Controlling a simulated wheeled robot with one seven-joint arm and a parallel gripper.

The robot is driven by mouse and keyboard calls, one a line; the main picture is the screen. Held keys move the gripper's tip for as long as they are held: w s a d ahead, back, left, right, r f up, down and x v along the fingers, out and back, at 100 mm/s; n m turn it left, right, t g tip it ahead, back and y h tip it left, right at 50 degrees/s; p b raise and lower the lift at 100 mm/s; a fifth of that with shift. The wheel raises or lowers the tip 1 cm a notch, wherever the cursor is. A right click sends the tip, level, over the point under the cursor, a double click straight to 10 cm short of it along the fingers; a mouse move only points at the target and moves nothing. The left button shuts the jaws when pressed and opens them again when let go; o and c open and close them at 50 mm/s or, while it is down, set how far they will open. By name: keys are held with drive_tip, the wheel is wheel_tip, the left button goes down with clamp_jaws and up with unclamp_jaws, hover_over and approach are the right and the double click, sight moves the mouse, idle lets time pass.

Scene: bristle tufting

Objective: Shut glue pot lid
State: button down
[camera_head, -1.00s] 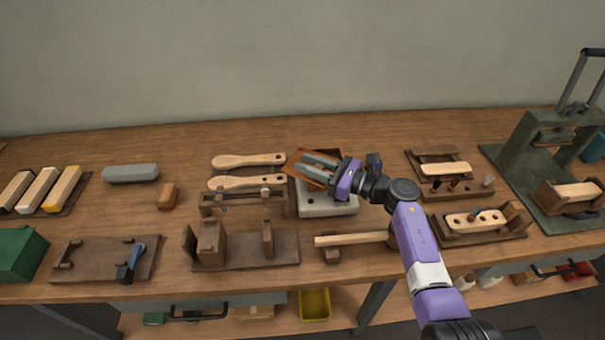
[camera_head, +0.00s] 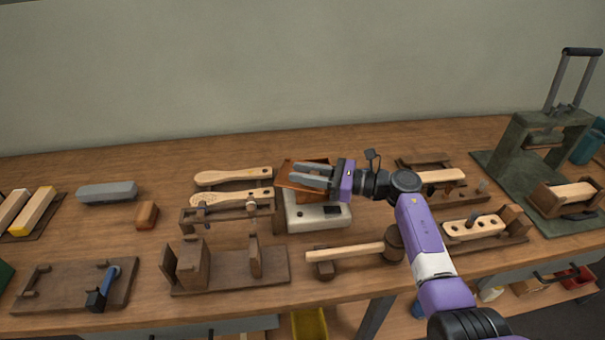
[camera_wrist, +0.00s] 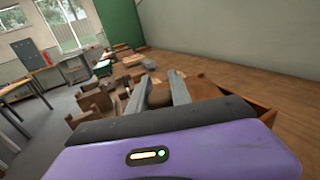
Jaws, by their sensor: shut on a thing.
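The glue pot is a copper-brown box (camera_head: 283,194) on a pale grey base (camera_head: 318,216) with a dark panel, near the middle of the bench. Its copper-brown lid (camera_head: 299,183) appears tilted at the top. My gripper (camera_head: 306,174) reaches in from the right, its grey fingers over the lid. In the wrist view the fingers (camera_wrist: 158,98) stand apart with a brown piece (camera_wrist: 160,95) between them, and they are shut on it; it looks like part of the lid. The fingers hide much of the lid and the pot's opening, so the exact lid angle is unclear.
A wooden jig (camera_head: 230,280) stands front left. A green press (camera_head: 535,150) and brush-block trays are at the right.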

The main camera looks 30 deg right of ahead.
drive_tip(key=c, duration=1.2)
unclamp_jaws()
drive_tip(key=shift+r, duration=0.2)
drive_tip(key=shift+f, duration=0.1)
drive_tip(key=shift+b+v, duration=0.65)
drive_tip(key=shift+v, duration=3.2)
drive_tip(key=shift+c, duration=0.3)
